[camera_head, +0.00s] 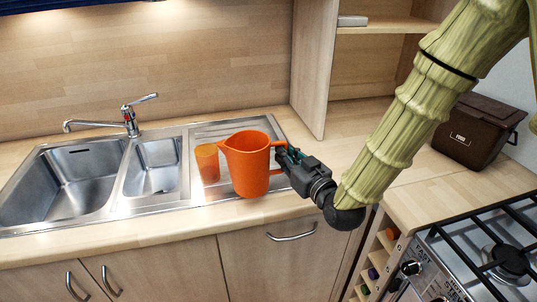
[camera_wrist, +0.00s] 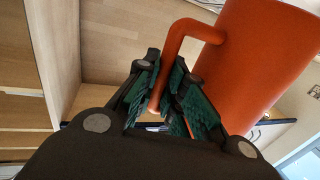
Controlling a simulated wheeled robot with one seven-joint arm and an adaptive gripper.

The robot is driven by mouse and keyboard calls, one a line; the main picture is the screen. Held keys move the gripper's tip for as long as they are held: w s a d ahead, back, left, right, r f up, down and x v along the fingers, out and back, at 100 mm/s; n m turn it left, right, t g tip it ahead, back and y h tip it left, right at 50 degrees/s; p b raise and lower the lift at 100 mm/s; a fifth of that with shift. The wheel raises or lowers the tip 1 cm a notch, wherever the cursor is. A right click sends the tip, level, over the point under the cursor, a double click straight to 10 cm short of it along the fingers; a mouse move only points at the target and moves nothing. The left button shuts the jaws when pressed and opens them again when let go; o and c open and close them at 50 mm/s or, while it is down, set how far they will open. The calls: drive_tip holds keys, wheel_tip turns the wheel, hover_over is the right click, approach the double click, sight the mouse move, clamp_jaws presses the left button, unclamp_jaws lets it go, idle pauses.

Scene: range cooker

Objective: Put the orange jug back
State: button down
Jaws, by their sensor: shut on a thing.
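The orange jug (camera_head: 250,165) is upright at the drainboard of the steel sink in the head view, its spout to the left and its handle to the right. My gripper (camera_head: 285,160) comes from the right and is shut on the jug's handle. In the wrist view the green-padded fingers (camera_wrist: 165,95) close on the handle (camera_wrist: 172,60), with the jug's body (camera_wrist: 255,60) to the right. I cannot tell whether the jug's base touches the drainboard or is slightly above it.
An orange cup (camera_head: 207,163) stands close left of the jug on the drainboard (camera_head: 212,131). The sink basins (camera_head: 70,180) and tap (camera_head: 130,121) are further left. Open wooden shelves (camera_head: 375,65), a brown food box (camera_head: 478,130) and the cooker (camera_head: 480,262) are to the right. Some countertop (camera_head: 345,140) is clear.

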drive_tip(key=shift+w+d+f+p, duration=0.25)
drive_tip(key=shift+w+f+p, duration=0.55)
drive_tip(key=shift+w, duration=1.75)
drive_tip(key=shift+w+d+f+p, duration=0.25)
drive_tip(key=shift+w+f+p, duration=0.6)
drive_tip(key=shift+w, duration=1.75)
drive_tip(key=shift+w+d+f+p, duration=0.25)
drive_tip(key=shift+w+f+p, duration=0.55)
drive_tip(key=shift+w, duration=1.75)
drive_tip(key=c, duration=1.5)
unclamp_jaws()
